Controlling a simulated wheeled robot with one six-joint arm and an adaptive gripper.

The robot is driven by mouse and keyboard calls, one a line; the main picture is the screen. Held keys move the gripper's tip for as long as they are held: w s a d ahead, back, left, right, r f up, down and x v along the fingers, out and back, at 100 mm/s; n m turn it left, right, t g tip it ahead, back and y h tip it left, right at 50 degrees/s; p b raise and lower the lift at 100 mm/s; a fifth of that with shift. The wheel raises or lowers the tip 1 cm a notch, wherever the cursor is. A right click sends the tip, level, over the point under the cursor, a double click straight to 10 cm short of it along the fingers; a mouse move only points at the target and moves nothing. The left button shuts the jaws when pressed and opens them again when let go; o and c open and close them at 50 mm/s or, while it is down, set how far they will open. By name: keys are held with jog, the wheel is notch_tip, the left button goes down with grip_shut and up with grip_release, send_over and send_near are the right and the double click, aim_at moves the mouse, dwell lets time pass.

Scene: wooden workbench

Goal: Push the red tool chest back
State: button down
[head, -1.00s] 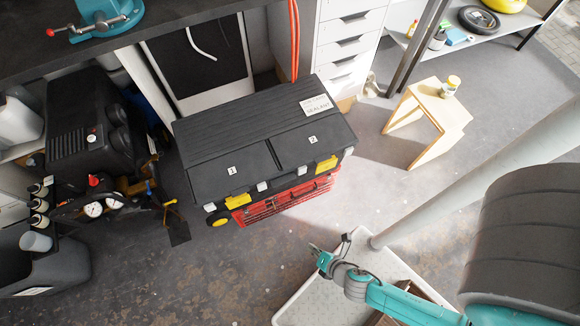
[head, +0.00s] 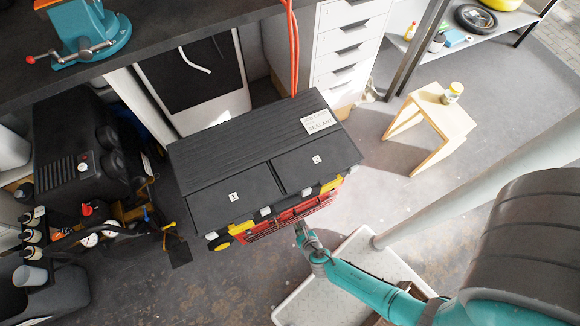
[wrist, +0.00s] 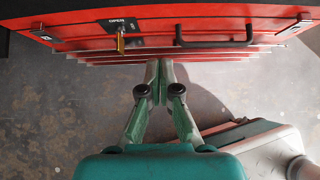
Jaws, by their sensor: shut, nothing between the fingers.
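The red tool chest (head: 290,222) has a black lid (head: 255,150) with two numbered panels and yellow latches. It stands on the floor in front of the workbench. Its red drawer front (wrist: 215,32) fills the top of the wrist view, with a black handle, a brass key and an "OPEN" label. My gripper (head: 300,228) is at the chest's front side in the head view. In the wrist view my gripper (wrist: 158,66) is shut and empty, its tips at the lower drawer edges. I cannot tell whether they touch.
A black compressor (head: 75,150) stands left of the chest. A white drawer cabinet (head: 350,50) is behind it to the right. A small wooden stool (head: 440,118) with a jar stands right. Bare floor (head: 215,285) lies in front.

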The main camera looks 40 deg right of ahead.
jog(key=w+d+f, duration=0.2)
jog(key=w+f, duration=0.1)
jog(key=w, duration=0.4)
jog(key=shift+f, duration=0.35)
jog(key=shift+w, duration=0.25)
